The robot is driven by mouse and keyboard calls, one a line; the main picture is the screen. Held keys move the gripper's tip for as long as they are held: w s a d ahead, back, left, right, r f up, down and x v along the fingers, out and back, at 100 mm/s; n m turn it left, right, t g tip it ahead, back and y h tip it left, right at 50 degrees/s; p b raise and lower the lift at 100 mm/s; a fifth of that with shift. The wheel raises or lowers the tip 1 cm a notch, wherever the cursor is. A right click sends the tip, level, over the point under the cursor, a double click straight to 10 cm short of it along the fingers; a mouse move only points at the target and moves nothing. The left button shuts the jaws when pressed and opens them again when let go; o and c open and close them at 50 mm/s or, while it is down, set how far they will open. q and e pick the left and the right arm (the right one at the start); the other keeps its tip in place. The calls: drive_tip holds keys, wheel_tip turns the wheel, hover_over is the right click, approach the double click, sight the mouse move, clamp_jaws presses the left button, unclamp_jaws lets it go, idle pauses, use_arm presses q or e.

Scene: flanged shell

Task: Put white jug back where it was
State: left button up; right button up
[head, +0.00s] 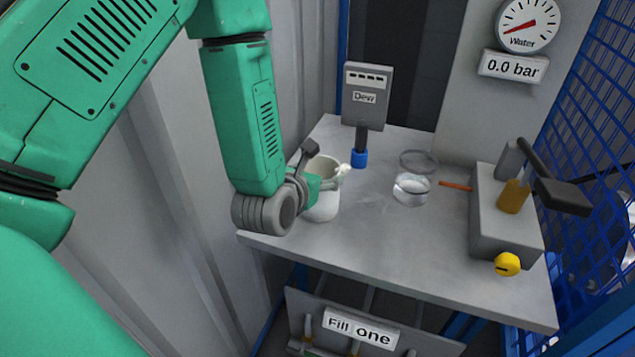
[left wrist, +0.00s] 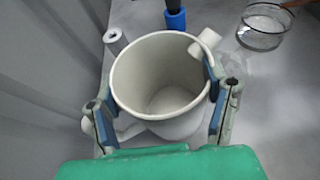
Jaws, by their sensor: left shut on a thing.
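The white jug (head: 322,207) is at the left side of the grey table in the head view. It is upright and looks empty in the left wrist view (left wrist: 160,75), with its spout at the upper right. My left gripper (head: 318,183) is shut on the jug, with one finger on each side of its wall, as the left wrist view (left wrist: 158,100) shows. I cannot tell whether the jug's base touches the table. My right gripper is not in view.
The grey table (head: 375,235) has free room in its middle and front. A grey "Dew" post (head: 366,97) with a blue foot stands behind the jug. A clear glass dish (head: 411,190) is right of it. A grey box (head: 500,225) with a black lever stands at the right.

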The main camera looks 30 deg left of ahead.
use_arm(q)
drive_tip(key=shift+d, duration=0.1)
drive_tip(key=shift+f, duration=0.15)
drive_tip(key=o, duration=1.7)
drive_tip(key=shift+r, duration=0.2)
drive_tip(key=p+v, duration=0.9)
drive_tip(key=v, duration=0.3)
drive_tip(key=shift+p, duration=0.4)
